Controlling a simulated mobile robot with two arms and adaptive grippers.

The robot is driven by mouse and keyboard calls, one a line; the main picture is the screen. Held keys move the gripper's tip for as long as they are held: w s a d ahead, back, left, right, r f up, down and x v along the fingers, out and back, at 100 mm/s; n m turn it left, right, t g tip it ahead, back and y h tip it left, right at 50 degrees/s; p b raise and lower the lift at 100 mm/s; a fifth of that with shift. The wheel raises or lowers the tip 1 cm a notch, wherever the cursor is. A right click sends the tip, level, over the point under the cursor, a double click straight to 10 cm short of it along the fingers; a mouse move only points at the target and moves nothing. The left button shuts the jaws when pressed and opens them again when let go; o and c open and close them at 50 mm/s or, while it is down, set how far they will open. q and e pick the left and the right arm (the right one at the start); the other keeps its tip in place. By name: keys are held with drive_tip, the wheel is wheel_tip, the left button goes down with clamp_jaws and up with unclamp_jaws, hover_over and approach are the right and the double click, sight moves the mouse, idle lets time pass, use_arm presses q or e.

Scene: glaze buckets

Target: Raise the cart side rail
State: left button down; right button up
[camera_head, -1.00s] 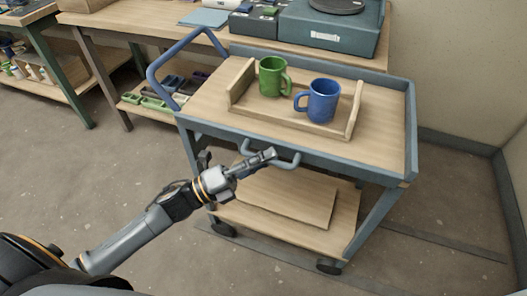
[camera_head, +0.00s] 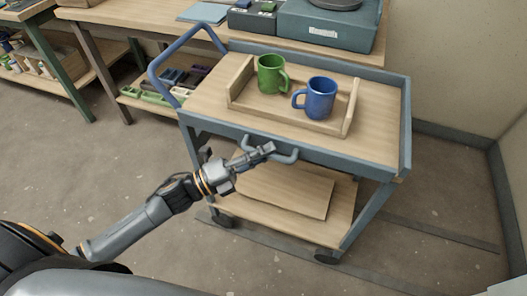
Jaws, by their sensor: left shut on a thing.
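The cart (camera_head: 375,100) has a wooden top and a blue-grey frame. Its near side rail (camera_head: 340,163) is a blue-grey band along the front edge, low and about level with the top. A U-shaped blue-grey handle (camera_head: 289,158) sticks out from this side. My left gripper (camera_head: 266,150) reaches in from the left and is shut on the handle. Its fingers hide part of the bar. My right gripper is not in view.
A wooden tray (camera_head: 349,110) on the cart holds a green mug (camera_head: 271,74) and a blue mug (camera_head: 320,98). A blue push handle (camera_head: 152,75) rises at the left end. The lower shelf (camera_head: 285,190) holds a flat board. A workbench stands behind; floor in front is clear.

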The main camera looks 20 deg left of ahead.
use_arm(q)
drive_tip(key=c, duration=1.6)
unclamp_jaws()
drive_tip(key=v, duration=1.2)
drive_tip(key=shift+f, duration=0.1)
